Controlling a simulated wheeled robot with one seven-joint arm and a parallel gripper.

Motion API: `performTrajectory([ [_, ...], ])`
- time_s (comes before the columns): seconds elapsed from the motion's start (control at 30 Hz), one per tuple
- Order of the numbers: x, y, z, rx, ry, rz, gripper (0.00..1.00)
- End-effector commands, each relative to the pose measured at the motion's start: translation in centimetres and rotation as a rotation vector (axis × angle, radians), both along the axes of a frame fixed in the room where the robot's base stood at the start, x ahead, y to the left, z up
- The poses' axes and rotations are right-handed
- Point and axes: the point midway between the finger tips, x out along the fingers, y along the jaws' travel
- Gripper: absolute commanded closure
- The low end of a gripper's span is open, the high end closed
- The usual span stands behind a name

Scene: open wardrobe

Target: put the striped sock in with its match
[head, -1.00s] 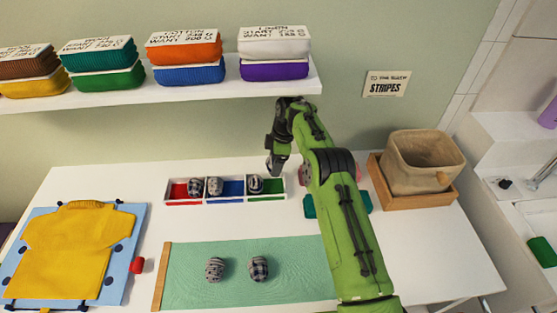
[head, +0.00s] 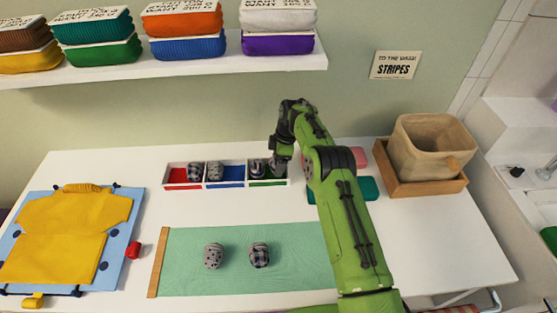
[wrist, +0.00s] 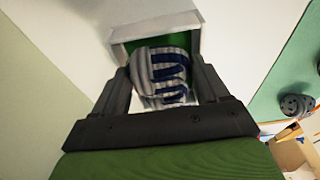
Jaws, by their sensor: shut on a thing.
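My gripper (head: 276,172) is at the right end of the divided tray (head: 226,186), over the green compartment (head: 272,183). In the wrist view my gripper (wrist: 168,88) is shut on a rolled striped sock (wrist: 165,88), grey-white with dark blue bands. It is low at the green-lined compartment; whether it touches the bottom is hidden. A banded rolled sock (head: 257,168) sits in the green compartment, beside my fingers. In the wrist view I cannot clearly separate the two. A patterned sock (head: 194,171) is in the red compartment and a grey one (head: 215,170) in the blue.
A speckled sock (head: 214,256) and a checked sock (head: 259,255) lie on the green mat (head: 190,275). A yellow shirt on a blue board (head: 125,265) is at left. A basket (head: 430,145) stands at right, below a "STRIPES" sign (head: 396,66). A shelf (head: 215,68) overhangs behind.

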Motion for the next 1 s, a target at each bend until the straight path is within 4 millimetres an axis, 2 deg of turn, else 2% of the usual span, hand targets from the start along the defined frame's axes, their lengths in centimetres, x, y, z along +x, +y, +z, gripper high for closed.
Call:
performTrajectory([
  [1.0, 0.0, 0.0, -1.2, 0.000, 0.000, 0.000, 0.43],
])
